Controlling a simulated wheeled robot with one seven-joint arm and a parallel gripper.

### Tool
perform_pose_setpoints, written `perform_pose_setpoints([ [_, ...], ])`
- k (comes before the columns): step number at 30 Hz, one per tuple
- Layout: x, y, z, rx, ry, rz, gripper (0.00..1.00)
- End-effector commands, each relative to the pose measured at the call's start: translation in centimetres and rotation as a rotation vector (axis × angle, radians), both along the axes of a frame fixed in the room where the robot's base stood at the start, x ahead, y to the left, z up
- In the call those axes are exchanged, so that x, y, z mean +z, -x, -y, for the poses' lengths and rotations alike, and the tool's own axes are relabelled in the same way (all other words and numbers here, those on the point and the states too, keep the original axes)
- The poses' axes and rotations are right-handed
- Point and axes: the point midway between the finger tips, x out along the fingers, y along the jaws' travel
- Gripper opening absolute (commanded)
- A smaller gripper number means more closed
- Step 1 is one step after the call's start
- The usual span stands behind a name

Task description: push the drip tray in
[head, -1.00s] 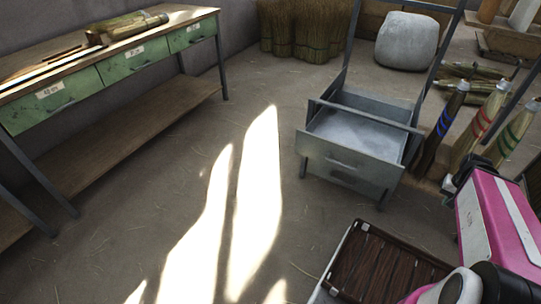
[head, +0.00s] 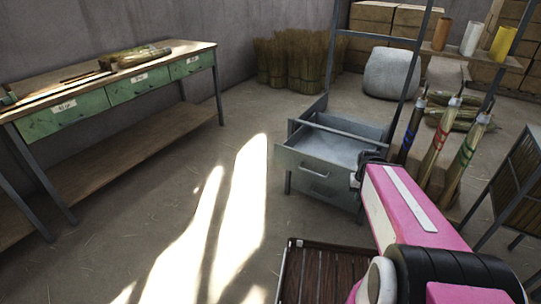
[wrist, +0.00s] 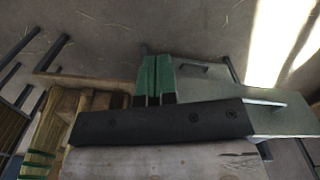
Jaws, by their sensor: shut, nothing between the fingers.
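The drip tray (head: 318,176) is a grey metal drawer with a bar handle, set low in a tall metal frame. In the head view it stands pulled out, with its front panel toward me and its inside visible. My gripper (wrist: 157,78) shows in the wrist view with its green fingers together and nothing between them. The grey tray (wrist: 215,90) lies beside and beyond the fingers there; I cannot tell whether they touch it. In the head view my pink arm reaches toward the tray's right side, and the fingertips are hard to make out.
Broom-like bundles with blue, red and green bands (head: 438,140) stand right of the frame. A dark slatted crate (head: 320,272) is in front. A workbench with green drawers (head: 137,88) is at left. Open sunlit floor (head: 232,215) lies between.

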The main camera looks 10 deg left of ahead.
Motion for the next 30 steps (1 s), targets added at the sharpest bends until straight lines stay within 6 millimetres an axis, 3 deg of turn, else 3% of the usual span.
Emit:
perform_pose_setpoints([
  [11,-1.2,-1.3,-1.1,0.197,0.142,-0.009,0.00],
  [20,-2.3,-3.5,-3.1,0.486,0.351,-0.026,0.00],
  [26,-3.0,-6.4,-6.6,0.829,0.605,-0.055,0.00],
  [30,-3.0,-8.4,-10.1,1.086,0.807,-0.086,0.00],
])
